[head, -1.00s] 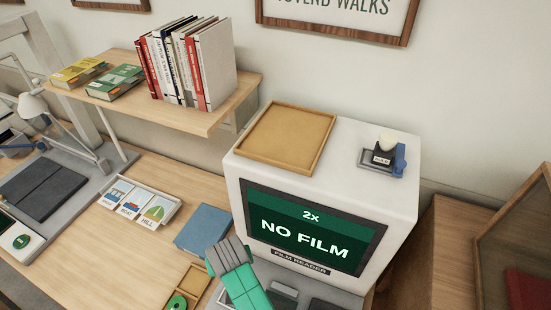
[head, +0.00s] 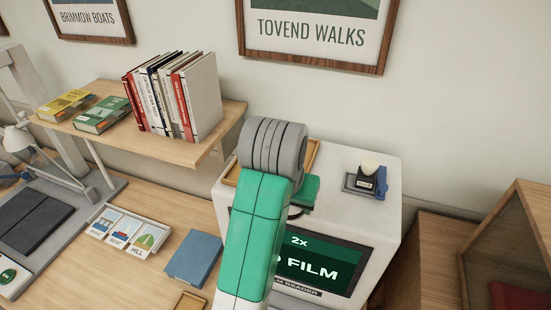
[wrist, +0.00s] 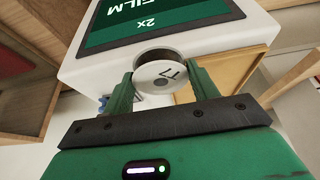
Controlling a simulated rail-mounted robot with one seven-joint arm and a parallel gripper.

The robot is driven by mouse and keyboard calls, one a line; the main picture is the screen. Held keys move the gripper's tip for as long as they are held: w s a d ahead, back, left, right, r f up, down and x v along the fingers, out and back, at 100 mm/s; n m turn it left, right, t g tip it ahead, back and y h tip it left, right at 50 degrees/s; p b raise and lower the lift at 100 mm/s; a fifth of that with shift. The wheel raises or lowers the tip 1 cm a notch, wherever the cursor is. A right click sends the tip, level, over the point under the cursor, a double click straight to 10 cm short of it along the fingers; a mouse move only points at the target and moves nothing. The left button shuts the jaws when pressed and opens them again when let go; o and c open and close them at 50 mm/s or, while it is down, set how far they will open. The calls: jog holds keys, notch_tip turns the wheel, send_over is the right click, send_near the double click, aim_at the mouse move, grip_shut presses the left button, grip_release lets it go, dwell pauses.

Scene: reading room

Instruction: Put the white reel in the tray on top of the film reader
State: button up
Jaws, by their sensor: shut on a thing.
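The white reel (wrist: 158,75) shows in the wrist view with a dark edge and a mark like "77" on its face. My gripper (wrist: 163,84) is shut on it, one finger on each side. In the head view my gripper (head: 304,193) is at the tray's front right, partly hidden by my arm; the reel cannot be made out there. The wooden tray (head: 313,154) lies on top of the white film reader (head: 376,215), largely covered by my arm. The tray also shows in the wrist view (wrist: 240,62), to the right of the reel.
A small dark stamp-like item with a pale knob (head: 369,176) stands on the reader's right side. A shelf (head: 225,122) with upright books (head: 180,95) is left of the reader. A wooden case (head: 520,240) stands at right.

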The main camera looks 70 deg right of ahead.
jog(key=w+d+p, duration=0.1)
jog(key=w+d, duration=0.2)
jog(key=d, duration=0.1)
jog(key=w+d+f, duration=0.1)
jog(key=w+d, duration=0.2)
jog(key=d, duration=0.1)
jog(key=w+d+p, duration=0.1)
jog(key=w+d, duration=0.3)
jog(key=shift+f+p, duration=0.25)
jog(key=shift+p, duration=0.05)
jog(key=shift+w+d+f, duration=0.15)
jog(key=shift+f, duration=0.15)
jog(key=shift+f+p, duration=0.4)
jog(key=shift+f, duration=1.05)
jog(key=shift+f, duration=0.15)
jog(key=o, duration=1)
